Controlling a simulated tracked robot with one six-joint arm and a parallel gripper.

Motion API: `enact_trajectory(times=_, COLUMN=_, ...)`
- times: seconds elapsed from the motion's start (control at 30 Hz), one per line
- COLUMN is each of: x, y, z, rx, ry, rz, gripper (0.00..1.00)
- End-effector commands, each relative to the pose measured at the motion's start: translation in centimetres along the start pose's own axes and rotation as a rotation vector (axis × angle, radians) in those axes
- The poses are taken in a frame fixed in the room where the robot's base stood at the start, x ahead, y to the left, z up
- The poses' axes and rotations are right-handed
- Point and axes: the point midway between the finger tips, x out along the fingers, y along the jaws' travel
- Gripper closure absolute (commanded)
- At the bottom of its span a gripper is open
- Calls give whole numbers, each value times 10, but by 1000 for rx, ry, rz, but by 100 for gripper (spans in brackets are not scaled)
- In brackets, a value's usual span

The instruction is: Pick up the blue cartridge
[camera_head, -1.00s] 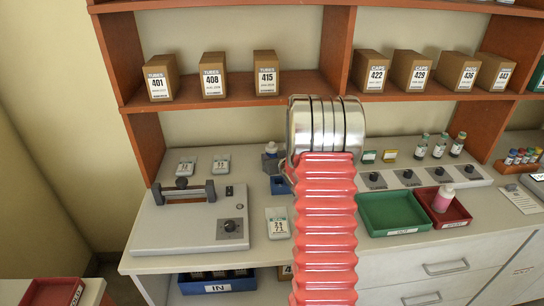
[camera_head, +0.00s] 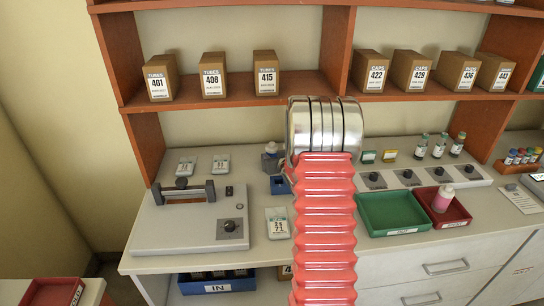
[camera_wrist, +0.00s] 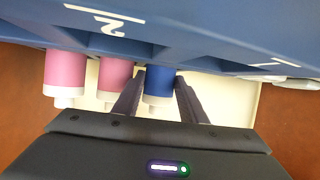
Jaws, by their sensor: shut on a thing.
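In the wrist view, the blue cartridge (camera_wrist: 160,86) with a white end sits between the two dark fingers of my gripper (camera_wrist: 158,92), which is shut on it. Its upper end is at the lower edge of a big blue block (camera_wrist: 205,30) with white numerals. I cannot tell whether the cartridge is still seated in it. Neither the cartridge nor my gripper shows in the head view, where my arm blocks the middle.
Two pink cartridges (camera_wrist: 65,72) (camera_wrist: 114,78) hang just left of the blue one. In the head view, the bench holds a grey device (camera_head: 190,220), a green tray (camera_head: 395,212) and a red tray (camera_head: 455,212). Boxes (camera_head: 212,75) line the shelf above.

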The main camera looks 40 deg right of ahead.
Motion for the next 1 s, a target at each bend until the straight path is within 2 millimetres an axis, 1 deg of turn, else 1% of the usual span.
enact_trajectory(times=0.3, x=0, y=0, z=-1, rx=0, ry=1, rz=0, gripper=86)
enact_trajectory(times=0.47, x=-4, y=0, z=-10, rx=-2, ry=2, rz=0, gripper=86)
enact_trajectory(times=0.57, x=-8, y=0, z=-21, rx=-1, ry=4, rz=0, gripper=86)
enact_trajectory(times=0.9, x=-31, y=0, z=-74, rx=-2, ry=4, rz=1, gripper=86)
enact_trajectory(times=1.0, x=-35, y=0, z=-85, rx=-1, ry=2, rz=0, gripper=86)
